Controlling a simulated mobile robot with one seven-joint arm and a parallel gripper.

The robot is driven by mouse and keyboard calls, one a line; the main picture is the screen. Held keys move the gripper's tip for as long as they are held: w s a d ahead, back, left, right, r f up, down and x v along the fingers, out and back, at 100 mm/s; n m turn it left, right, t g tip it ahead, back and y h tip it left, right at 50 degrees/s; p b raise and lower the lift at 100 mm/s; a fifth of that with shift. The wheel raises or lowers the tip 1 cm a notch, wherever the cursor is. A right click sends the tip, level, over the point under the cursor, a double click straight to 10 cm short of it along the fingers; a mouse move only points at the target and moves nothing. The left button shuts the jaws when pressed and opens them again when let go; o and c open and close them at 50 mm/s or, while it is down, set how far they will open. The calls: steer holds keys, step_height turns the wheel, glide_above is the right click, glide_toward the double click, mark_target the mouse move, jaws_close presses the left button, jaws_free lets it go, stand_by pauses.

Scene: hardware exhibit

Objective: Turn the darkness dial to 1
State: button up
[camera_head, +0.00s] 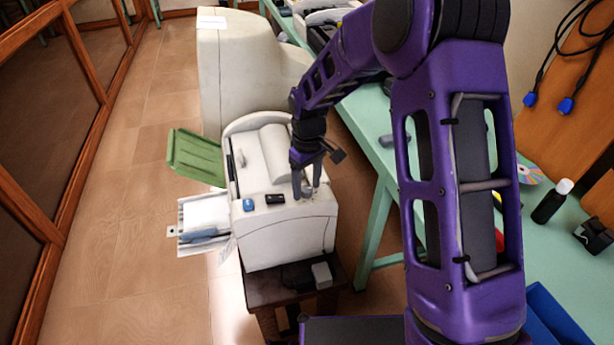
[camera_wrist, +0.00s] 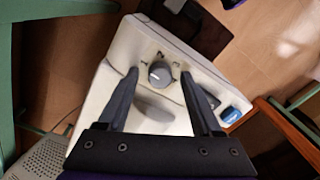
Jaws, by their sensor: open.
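The darkness dial (camera_wrist: 160,73) is a round grey knob with a light pointer line, on the white top of a printer-like machine (camera_head: 285,238). Small dark marks surround it, but I cannot read them as numbers. In the wrist view the pointer line lies roughly to the left. My gripper (camera_wrist: 157,72) is open, with one finger on each side of the dial and gaps to it. In the head view my gripper (camera_head: 306,194) is over the machine's front right top, and its fingers partly hide the dial.
A blue button (camera_head: 248,205) and a black part (camera_head: 275,198) sit left of the dial. A green flap (camera_head: 196,157) and a paper tray (camera_head: 203,218) stick out on the machine's left. A green table (camera_head: 375,150) stands to the right. Floor is clear at left.

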mark_target(308, 188)
step_height(308, 188, up, 18)
steer(key=p, duration=0.2)
steer(key=shift+w+d+f, duration=0.2)
steer(key=shift+f, duration=0.05)
